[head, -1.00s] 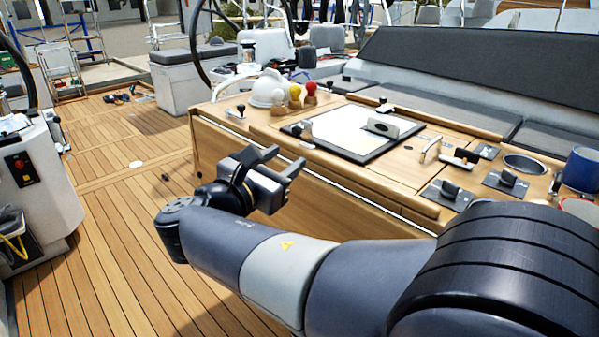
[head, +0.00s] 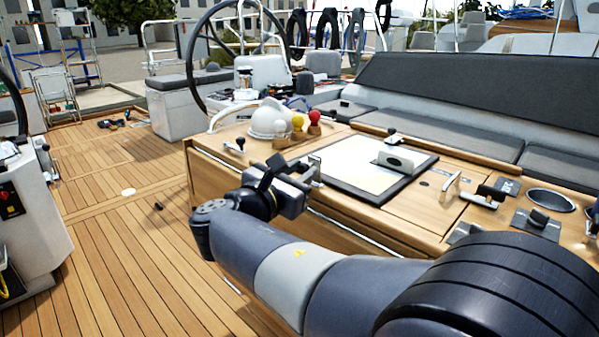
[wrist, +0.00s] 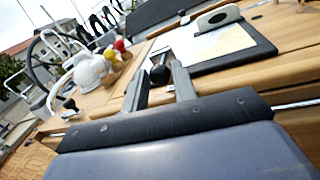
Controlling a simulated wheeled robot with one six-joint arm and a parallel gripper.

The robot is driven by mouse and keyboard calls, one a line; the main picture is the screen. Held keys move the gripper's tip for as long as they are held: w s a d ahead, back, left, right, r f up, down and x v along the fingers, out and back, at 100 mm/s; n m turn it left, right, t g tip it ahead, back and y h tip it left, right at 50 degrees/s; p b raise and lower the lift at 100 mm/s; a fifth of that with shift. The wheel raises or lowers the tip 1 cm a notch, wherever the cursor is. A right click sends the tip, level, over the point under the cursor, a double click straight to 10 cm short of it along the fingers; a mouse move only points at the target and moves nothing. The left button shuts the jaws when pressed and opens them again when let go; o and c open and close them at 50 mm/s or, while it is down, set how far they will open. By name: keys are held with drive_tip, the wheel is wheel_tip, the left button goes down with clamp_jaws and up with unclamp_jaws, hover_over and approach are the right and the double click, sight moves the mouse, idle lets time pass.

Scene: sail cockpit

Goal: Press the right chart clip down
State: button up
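A chart (head: 358,155) lies in a black-framed board on the wooden console. A black-knobbed clip (wrist: 160,74) stands at the board's near left edge in the wrist view; in the head view my gripper hides most of it. Another dark-knobbed clip (head: 393,139) stands at the board's far edge and also shows in the wrist view (wrist: 184,20). I cannot tell for sure which is the right one. My gripper (head: 313,172) is open and empty at the console's near edge. In the wrist view its fingers (wrist: 161,66) point at the near clip, whose knob appears between them; contact cannot be told.
Handles and levers (head: 488,193) and a round recess (head: 552,199) are to the right.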

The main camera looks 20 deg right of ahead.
clamp_jaws()
drive_tip(key=shift+r+p, duration=0.15)
drive_tip(key=shift+p, duration=0.25)
